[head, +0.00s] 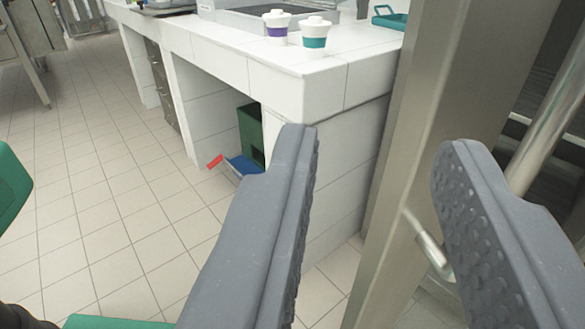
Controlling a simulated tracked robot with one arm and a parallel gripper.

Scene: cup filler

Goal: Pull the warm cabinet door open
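The warm cabinet appears to be the tall steel unit at the right, with a broad metal upright (440,120) and a dark area beside it. A slanting metal handle bar (548,120) runs down behind my right finger. A metal bracket (430,255) sticks out from the upright and shows between my fingers. My gripper (375,145) is open, with its two grey fingers wide apart and nothing held. The right finger overlaps the bar in the picture; I cannot tell if they touch. Whether the door is shut or ajar is unclear.
A white tiled counter (320,85) stands left of the cabinet, with two lidded cups, one with a purple band (277,28) and one with a teal band (314,42). A green bin (250,135) and a blue dustpan (243,165) sit beneath.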

